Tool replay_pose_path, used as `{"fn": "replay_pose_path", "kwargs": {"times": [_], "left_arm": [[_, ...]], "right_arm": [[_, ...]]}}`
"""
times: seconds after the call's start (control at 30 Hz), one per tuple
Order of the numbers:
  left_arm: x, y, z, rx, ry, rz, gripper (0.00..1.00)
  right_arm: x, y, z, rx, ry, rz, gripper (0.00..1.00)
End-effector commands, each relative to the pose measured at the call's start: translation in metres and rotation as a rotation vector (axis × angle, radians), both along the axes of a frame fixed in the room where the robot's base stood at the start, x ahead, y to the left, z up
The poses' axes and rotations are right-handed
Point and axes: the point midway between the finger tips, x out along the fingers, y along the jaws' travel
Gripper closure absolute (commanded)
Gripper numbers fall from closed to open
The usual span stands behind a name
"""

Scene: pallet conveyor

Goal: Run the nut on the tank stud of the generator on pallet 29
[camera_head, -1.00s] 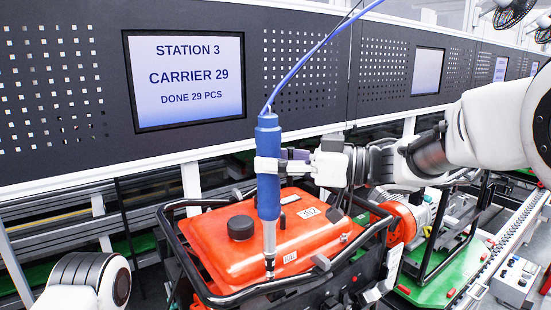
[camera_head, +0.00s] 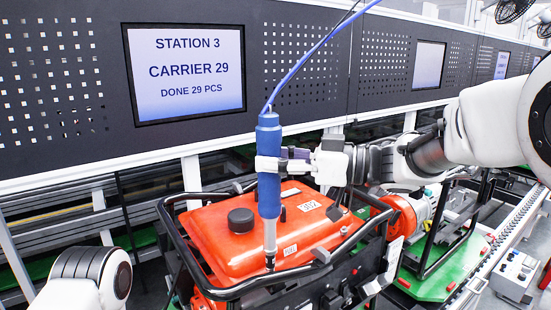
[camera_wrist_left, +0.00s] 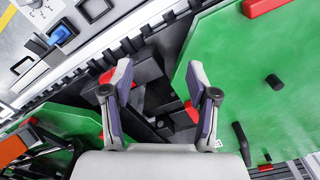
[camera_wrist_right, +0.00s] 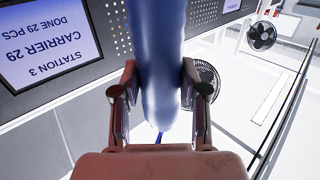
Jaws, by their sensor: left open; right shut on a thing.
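The orange generator tank (camera_head: 215,252) with a black cap sits in a black tube frame, below a screen (camera_head: 185,70) reading Station 3, Carrier 29. My right gripper (camera_head: 268,165) is shut around the blue nutrunner (camera_head: 268,195), held about upright with its cable rising. The nutrunner's body also fills the jaws in the right wrist view (camera_wrist_right: 155,60). Its silver tip (camera_head: 270,250) is at the tank's near edge, by the front frame bar. The stud and nut are too small or hidden to tell apart there. My left gripper (camera_wrist_left: 160,80) is open and empty.
Green pallets (camera_wrist_left: 255,80) lie beside a dark gap with red blocks in the left wrist view. Another generator on a green pallet (camera_head: 428,285) stands to the right, beside a roller conveyor (camera_head: 505,240). A control box (camera_head: 516,275) is at the far right.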

Motion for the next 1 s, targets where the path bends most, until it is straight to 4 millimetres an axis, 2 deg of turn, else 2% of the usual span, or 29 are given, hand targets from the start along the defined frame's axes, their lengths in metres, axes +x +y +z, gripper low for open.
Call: {"fn": "replay_pose_path", "kwargs": {"times": [1.0], "left_arm": [[0.0000,0.0000,0.0017,0.000,0.000,0.000,0.41]], "right_arm": [[-0.0002,0.0006,-0.0087,-0.004,0.004,0.001,1.00]]}}
